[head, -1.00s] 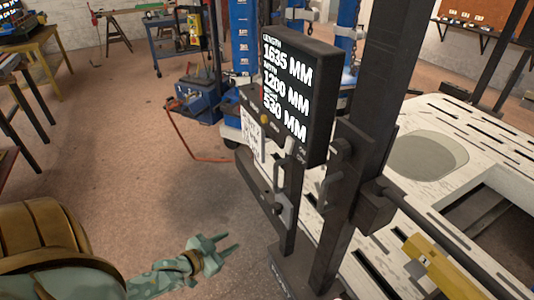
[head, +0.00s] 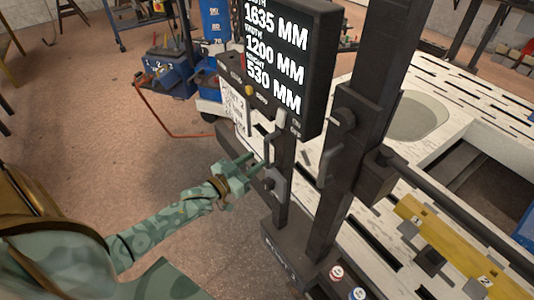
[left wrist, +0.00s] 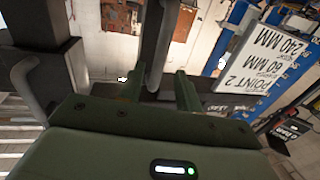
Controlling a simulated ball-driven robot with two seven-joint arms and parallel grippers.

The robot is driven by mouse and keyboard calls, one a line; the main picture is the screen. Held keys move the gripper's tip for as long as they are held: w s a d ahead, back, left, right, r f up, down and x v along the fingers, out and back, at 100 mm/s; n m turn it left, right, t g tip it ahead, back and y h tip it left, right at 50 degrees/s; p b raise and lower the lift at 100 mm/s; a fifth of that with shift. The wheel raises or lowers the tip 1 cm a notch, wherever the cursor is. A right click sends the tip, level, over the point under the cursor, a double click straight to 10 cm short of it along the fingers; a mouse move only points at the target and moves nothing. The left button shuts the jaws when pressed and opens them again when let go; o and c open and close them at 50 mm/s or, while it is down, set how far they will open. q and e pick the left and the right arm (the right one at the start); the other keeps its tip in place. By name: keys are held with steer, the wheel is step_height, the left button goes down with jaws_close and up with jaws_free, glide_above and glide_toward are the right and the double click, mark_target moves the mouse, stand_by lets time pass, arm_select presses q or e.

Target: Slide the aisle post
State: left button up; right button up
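A dark upright post (head: 284,190) stands beside the bench and has a grey bar handle (head: 271,150) on its aisle side. A taller, thicker dark post (head: 362,75) rises just to its right, with its own handle (head: 325,166). I cannot tell which of them is the aisle post. My left gripper (head: 256,164) is at the handle of the nearer post, fingers pointing at it. In the left wrist view, its two fingers (left wrist: 161,88) are apart, with a grey bar (left wrist: 156,40) between them. I cannot tell whether they touch it. My right gripper is not in view.
A black display (head: 285,65) reading 1635, 1200 and 530 MM hangs above the gripper.

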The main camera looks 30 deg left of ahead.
mark_target(265, 154)
arm_select(q)
steer(key=w, duration=0.3)
steer(key=w+d+b, duration=0.1)
steer(key=w, duration=0.2)
steer(key=shift+d, duration=0.1)
jaws_close()
